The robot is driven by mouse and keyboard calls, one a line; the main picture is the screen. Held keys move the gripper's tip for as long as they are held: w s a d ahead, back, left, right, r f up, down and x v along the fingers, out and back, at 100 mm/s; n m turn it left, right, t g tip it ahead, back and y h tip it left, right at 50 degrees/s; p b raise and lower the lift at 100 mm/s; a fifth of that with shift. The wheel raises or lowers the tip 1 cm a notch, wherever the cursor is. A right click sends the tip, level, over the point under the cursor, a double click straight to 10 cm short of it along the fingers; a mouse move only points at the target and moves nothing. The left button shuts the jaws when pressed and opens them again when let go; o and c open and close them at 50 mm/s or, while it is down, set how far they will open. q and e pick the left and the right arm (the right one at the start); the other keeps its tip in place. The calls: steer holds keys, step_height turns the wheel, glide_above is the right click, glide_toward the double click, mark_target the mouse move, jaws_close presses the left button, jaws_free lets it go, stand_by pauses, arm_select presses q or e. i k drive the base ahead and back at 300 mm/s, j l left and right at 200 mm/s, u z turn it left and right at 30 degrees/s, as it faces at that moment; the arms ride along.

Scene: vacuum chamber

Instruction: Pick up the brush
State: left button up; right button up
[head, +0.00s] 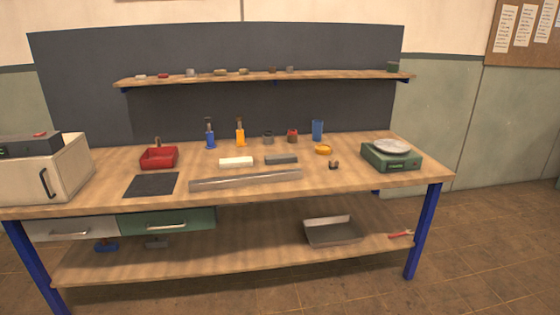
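I cannot tell for certain which object is the brush. An upright blue item (210,134) and an upright orange-yellow item (240,132), both with narrow brownish tops, stand at the back of the wooden workbench (350,185). A small brown and dark object (334,164) sits on the bench right of centre, too small to make out. A slim red object (400,234) lies at the right end of the lower shelf. Neither of my grippers shows in the head view.
A cream machine (70,175) fills the bench's left end; a green scale (390,158) stands at the right. A red tray (159,158), dark mat (152,184) and long grey bar (246,180) lie between. A metal tray (332,232) sits on the lower shelf. Floor at right is clear.

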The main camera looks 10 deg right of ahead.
mark_target(334, 163)
steer(key=i+l, duration=0.2)
steer(key=i, duration=0.25)
steer(key=i+l, duration=0.15)
steer(key=i, duration=0.3)
